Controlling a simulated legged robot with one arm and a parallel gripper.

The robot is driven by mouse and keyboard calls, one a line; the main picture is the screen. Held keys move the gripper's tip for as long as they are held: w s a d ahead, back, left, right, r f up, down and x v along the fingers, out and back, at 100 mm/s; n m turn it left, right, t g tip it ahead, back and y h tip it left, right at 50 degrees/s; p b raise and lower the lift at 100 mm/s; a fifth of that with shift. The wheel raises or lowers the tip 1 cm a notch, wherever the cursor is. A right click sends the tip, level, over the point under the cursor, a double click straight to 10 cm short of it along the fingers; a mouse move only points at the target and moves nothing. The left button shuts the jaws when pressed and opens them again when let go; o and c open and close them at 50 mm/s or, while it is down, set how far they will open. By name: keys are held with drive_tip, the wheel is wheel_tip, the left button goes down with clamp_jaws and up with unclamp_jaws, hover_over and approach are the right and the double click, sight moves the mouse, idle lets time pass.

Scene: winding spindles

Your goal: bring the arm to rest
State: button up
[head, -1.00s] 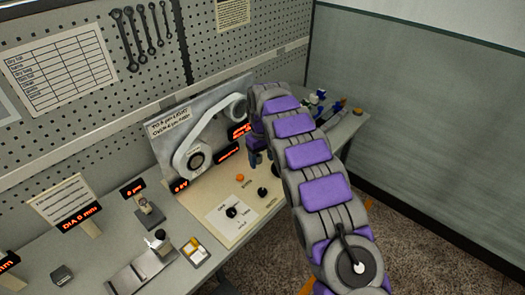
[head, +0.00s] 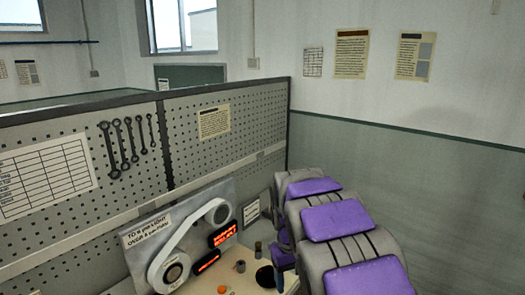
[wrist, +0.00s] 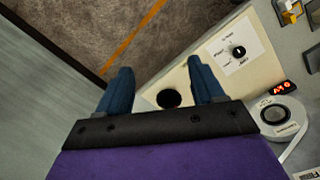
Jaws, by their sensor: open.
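My arm (head: 338,219), grey with purple pads, fills the lower right of the head view. It bends down toward the beige bench panel. In the wrist view my gripper (wrist: 159,68) shows two blue fingers spread apart. Nothing is held between them. A black round knob or hole (wrist: 169,98) on the beige panel shows between the fingers. I cannot tell how far above the panel they are.
A winding unit with a white belt (head: 187,240) and red displays (head: 222,234) stands left of my arm. A pegboard (head: 240,130) with wrenches (head: 127,143) rises behind. The wrist view shows a white dial card (wrist: 232,45) and open brown floor (wrist: 75,30) beside the bench.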

drive_tip(key=s+d+f+m, duration=0.1)
drive_tip(key=s+d, duration=0.2)
drive_tip(key=s, duration=1.4)
drive_tip(key=s+d+f+m+g+b, duration=0.1)
drive_tip(key=s+d+m, duration=0.1)
drive_tip(key=s, duration=1.6)
drive_tip(key=shift+s+d+m+y+b, duration=0.3)
drive_tip(key=shift+s+d+y, duration=0.1)
drive_tip(key=shift+d, duration=0.2)
